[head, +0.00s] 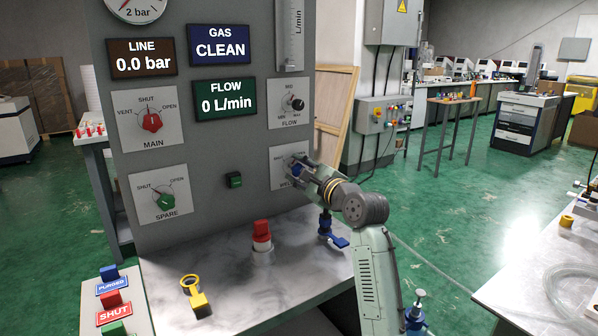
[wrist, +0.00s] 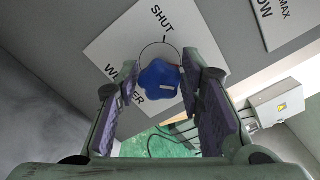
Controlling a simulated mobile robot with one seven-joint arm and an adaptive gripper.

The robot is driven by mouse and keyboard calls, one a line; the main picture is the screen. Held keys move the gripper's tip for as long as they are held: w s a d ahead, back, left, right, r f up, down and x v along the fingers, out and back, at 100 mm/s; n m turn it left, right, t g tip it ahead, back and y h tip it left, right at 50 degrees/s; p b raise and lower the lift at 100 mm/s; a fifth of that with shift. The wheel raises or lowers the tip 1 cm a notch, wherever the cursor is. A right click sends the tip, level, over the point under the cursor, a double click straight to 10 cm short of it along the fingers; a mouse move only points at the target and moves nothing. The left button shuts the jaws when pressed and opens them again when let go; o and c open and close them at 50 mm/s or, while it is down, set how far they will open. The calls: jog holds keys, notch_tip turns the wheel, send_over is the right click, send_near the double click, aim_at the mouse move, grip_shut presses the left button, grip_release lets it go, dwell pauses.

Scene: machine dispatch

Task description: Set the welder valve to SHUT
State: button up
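The blue welder valve knob (wrist: 158,82) sits on a white plate (wrist: 112,45) marked SHUT and WELDER in the wrist view. A short pale mark shows on the knob; I cannot tell which position it points to. My gripper (wrist: 158,85) has its purple-padded fingers on either side of the knob, with a narrow gap at the left finger and little or none at the right. In the head view my gripper (head: 304,168) is at the panel's lower right plate and hides most of the knob and the plate's lettering.
The grey panel (head: 225,140) also carries the red MAIN knob (head: 152,121), the green SPARE knob (head: 166,201) and the black FLOW knob (head: 294,103).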

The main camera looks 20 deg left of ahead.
grip_shut()
jog(key=shift+n, duration=0.3)
jog(key=n, duration=0.2)
jog(key=shift+n, duration=0.4)
jog(key=n, duration=0.3)
jog(key=shift+n, duration=0.3)
jog(key=n+b, duration=0.2)
jog(key=n, duration=0.3)
jog(key=shift+f, duration=0.15)
jog(key=n+b, duration=0.2)
jog(key=n, duration=0.4)
